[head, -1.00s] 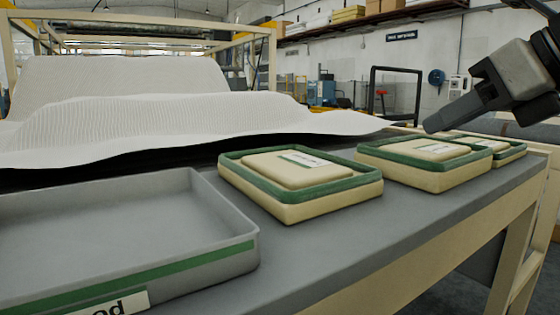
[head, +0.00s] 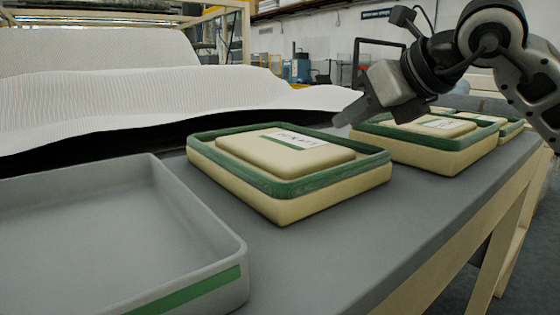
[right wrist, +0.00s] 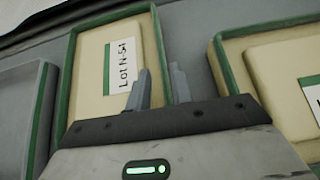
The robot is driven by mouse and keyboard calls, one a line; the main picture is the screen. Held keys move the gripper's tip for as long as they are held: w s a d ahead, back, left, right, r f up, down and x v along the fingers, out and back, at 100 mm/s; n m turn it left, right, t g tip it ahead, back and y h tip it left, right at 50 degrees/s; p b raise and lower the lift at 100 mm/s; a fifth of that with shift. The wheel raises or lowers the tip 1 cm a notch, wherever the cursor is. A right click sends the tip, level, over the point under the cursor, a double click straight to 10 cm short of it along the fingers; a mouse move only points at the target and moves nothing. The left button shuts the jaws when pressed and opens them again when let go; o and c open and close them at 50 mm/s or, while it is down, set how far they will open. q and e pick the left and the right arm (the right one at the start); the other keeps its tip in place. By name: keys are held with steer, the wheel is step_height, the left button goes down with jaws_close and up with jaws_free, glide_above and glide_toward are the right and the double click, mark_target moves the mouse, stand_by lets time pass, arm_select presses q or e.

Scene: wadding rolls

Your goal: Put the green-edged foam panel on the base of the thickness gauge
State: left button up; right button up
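A cream foam panel with a green edge (head: 285,160) lies on the grey bench, with a raised cream middle and a white label. In the right wrist view this green-edged panel (right wrist: 95,85) shows its label, which seems to read "Lot N-5" and one more character. A second such panel (head: 430,150) lies behind it to the right, partly behind my right gripper. My right gripper (head: 345,118) is above the panels, near the far right corner of the nearest. Its fingers (right wrist: 160,70) are apart with nothing between them. My left gripper is out of view. I see no thickness gauge.
A grey tray with a green stripe (head: 205,230) stands at the left. A third green-edged panel (head: 512,128) lies farther back at the right. White wadding (head: 120,100) spreads behind. Bare grey bench top (head: 330,250) lies in front of the panels.

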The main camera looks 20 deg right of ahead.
mark_target(326, 133)
steer(key=b+x, duration=0.1)
steer(key=x, duration=0.4)
steer(key=shift+w, duration=0.1)
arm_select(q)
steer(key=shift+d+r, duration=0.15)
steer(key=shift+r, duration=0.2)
arm_select(e)
jaws_close()
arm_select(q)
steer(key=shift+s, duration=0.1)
arm_select(e)
steer(key=shift+r, duration=0.1)
